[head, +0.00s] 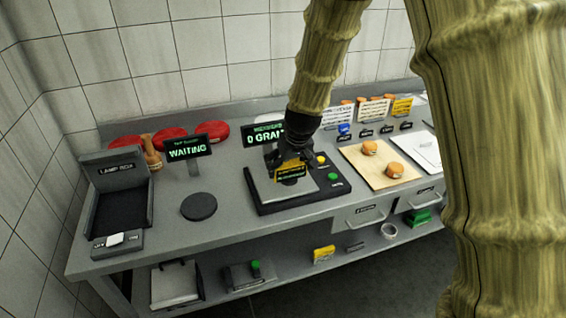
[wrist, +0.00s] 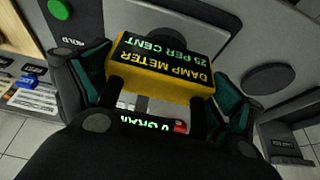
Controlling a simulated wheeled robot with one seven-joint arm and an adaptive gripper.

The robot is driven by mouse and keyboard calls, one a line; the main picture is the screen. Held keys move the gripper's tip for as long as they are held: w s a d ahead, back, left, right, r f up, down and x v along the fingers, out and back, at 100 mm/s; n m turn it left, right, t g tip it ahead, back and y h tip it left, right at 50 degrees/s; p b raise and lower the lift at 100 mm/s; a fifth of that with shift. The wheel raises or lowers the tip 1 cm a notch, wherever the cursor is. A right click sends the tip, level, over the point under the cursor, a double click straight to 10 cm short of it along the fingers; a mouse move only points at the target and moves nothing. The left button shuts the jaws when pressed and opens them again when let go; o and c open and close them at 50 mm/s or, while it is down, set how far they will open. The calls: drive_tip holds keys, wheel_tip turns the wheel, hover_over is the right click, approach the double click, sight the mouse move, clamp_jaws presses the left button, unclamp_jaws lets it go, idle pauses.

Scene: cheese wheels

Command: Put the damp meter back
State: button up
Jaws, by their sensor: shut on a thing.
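The damp meter (wrist: 166,72) is a yellow block with a black top that reads "DAMP METER 25 PER CENT". My gripper (wrist: 155,90) is shut on it, one finger at each side, in the wrist view. In the head view my gripper (head: 290,158) is over the grey plate of the weighing scale (head: 262,205), with the yellow damp meter (head: 290,172) below its fingers. I cannot tell whether the meter touches the plate. The scale's display reads "0 GRAM", partly hidden by my arm.
A dark labelled dock (head: 120,200) stands at the bench's left end. A round black pad (head: 198,206) and a "WAITING" sign (head: 188,147) are left of the scale. A wooden board (head: 378,165) with orange cheeses is to the right. Red wheels (head: 205,133) lie behind. A lower shelf holds several items.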

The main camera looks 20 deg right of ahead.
sight(283, 166)
drive_tip(key=w, duration=0.1)
drive_tip(key=w+p, duration=0.1)
drive_tip(key=w, duration=0.3)
drive_tip(key=shift+w+a+f, duration=0.1)
drive_tip(key=shift+w+f, duration=0.05)
drive_tip(key=shift+f, duration=0.1)
drive_tip(key=shift+f+p, duration=0.85)
drive_tip(key=shift+f, duration=0.9)
drive_tip(key=shift+f, duration=0.15)
drive_tip(key=o, duration=1)
drive_tip(key=shift+b+v, duration=1.25)
drive_tip(key=shift+v, duration=4.9)
drive_tip(key=shift+w, duration=0.1)
